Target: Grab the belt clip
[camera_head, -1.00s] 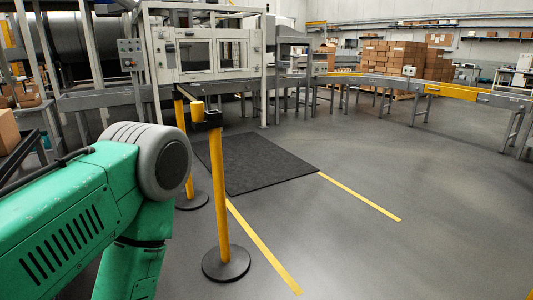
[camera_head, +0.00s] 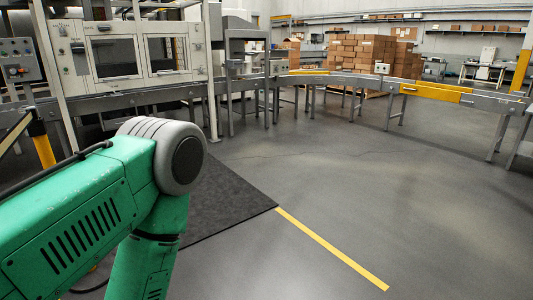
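No belt clip can be made out in the camera_head view. A yellow post (camera_head: 43,150) with a dark top stands at the left edge, partly hidden behind my green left arm. A dark and yellow strip (camera_head: 14,134) runs from near its top toward the left edge; I cannot tell whether a clip is on it. My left arm fills the lower left, and its gripper is outside the picture. My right arm and gripper are not in view.
A dark floor mat (camera_head: 232,198) lies beyond my arm, with a yellow floor line (camera_head: 330,247) from its corner. A machine with windows (camera_head: 130,55) stands behind it. A conveyor (camera_head: 440,92) curves right, with stacked boxes (camera_head: 362,58) behind. The floor at right is clear.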

